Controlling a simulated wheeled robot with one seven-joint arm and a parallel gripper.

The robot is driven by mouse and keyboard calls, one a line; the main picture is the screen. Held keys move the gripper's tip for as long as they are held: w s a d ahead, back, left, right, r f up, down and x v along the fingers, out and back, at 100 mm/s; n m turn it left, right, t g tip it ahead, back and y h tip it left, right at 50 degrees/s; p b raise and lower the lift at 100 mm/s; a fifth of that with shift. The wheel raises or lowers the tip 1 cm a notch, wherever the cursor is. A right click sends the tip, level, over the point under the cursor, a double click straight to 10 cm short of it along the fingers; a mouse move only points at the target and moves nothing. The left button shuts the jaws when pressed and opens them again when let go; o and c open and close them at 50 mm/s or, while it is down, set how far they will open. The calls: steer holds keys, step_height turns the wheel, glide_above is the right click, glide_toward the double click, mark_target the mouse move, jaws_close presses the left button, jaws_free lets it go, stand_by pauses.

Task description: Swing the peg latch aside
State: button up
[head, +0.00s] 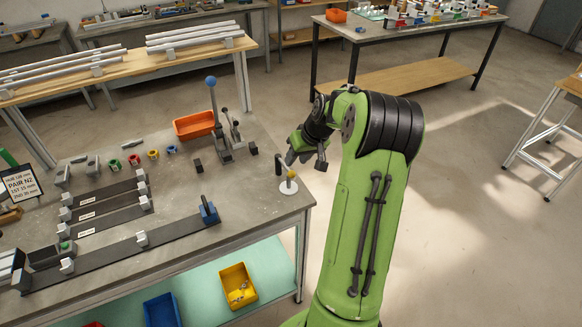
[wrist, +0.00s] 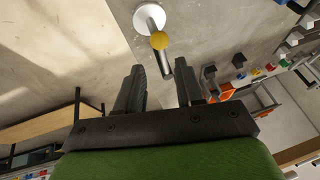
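The peg latch stands near the right corner of the grey workbench. Its white round base (head: 289,189) carries a short post with a yellow knob (head: 292,174), and a dark bar (head: 279,166) shows beside it. In the wrist view the white base (wrist: 149,17), yellow knob (wrist: 160,41) and dark bar (wrist: 167,63) are just ahead of my gripper. My gripper (head: 305,161) is open and empty close to the latch. In the wrist view its two dark fingers (wrist: 161,78) are apart, with the bar's end near the gap. I cannot tell whether they touch.
A lever clamp fixture (head: 224,135) and an orange bin (head: 194,125) stand farther back on the bench. Dark rails with grey blocks (head: 120,248) and a blue block (head: 208,211) lie to the left. Yellow (head: 238,286) and blue (head: 162,310) bins sit on the shelf below.

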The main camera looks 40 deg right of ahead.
mark_target(285, 167)
steer(key=x, duration=0.5)
steer(key=shift+w+a+f, duration=0.1)
steer(key=shift+f, duration=0.1)
steer(key=shift+c, duration=0.2)
jaws_close()
